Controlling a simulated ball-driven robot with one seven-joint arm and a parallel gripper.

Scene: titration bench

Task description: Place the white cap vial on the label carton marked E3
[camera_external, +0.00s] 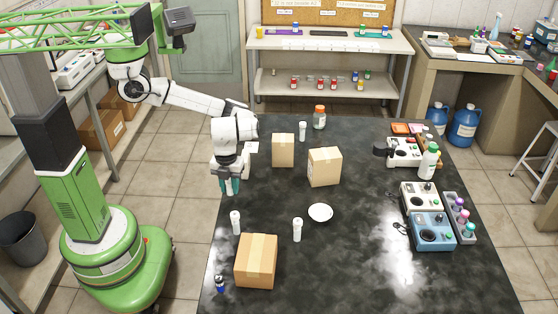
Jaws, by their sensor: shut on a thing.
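My gripper (229,187) is over the left edge of the dark bench, fingers pointing down. It is shut on a small whitish thing between its teal fingers, apparently a white cap vial (229,190), mostly hidden by the fingers. Three brown cartons stand on the bench: a small one (283,150) at the back, one (324,168) right of it, and a larger one (257,262) at the front left. No E3 mark is readable on any of them. My gripper is left of the two back cartons and behind the front one.
White vials stand at the back (302,132), front left (235,223) and front middle (297,230). A white dish (320,212) and orange-capped bottle (319,117) are nearby. A blue vial (219,284) is at the front. Instruments (432,231) line the right side.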

